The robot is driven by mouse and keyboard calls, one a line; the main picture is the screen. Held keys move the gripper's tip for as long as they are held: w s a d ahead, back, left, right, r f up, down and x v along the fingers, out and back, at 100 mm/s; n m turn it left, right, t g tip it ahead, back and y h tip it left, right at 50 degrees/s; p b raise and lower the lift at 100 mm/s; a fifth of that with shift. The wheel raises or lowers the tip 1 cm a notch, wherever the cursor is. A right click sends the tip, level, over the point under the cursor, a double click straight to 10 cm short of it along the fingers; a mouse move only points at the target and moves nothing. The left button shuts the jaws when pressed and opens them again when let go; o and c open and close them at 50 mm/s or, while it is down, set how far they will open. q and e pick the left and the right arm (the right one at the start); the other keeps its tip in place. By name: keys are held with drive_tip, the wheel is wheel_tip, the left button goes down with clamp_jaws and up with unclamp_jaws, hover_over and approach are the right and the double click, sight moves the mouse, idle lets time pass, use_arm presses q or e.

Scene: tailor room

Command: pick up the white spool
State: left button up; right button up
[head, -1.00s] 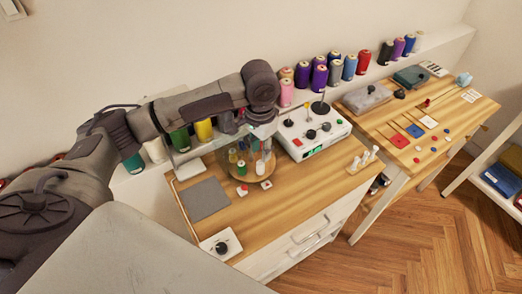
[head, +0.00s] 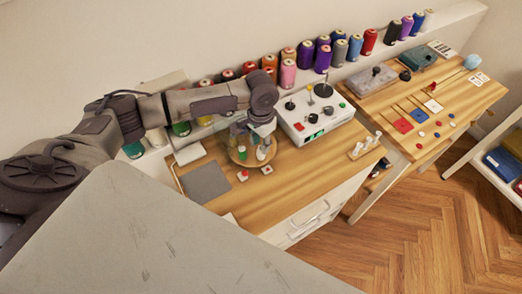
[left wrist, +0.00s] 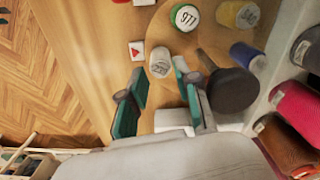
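The white spool (left wrist: 160,62) stands on a round wooden board, its marked top showing in the left wrist view. It lies just beyond and between the tips of my left gripper (left wrist: 160,70), whose two teal fingers are apart with nothing held. In the head view the white spool (head: 261,153) is small, below my left gripper (head: 256,134), next to a green spool (head: 243,153). In the left wrist view the green spool (left wrist: 185,17), a yellow spool (left wrist: 238,13) and a blue spool (left wrist: 246,56) stand near it. My right gripper is not in view.
A dark round post (left wrist: 232,90) stands close to my right-hand finger in the wrist view. A control box (head: 314,112) stands right of my gripper. Large thread cones (head: 288,73) line the wall ledge. A grey mat (head: 205,181) lies left of the board.

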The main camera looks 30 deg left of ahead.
sight(261, 153)
use_arm(q)
wheel_tip(261, 153, down, 3)
drive_tip(key=shift+f+p, duration=0.2)
drive_tip(key=shift+p, duration=0.15)
drive_tip(key=shift+f, duration=0.15)
drive_tip(key=c, duration=0.5)
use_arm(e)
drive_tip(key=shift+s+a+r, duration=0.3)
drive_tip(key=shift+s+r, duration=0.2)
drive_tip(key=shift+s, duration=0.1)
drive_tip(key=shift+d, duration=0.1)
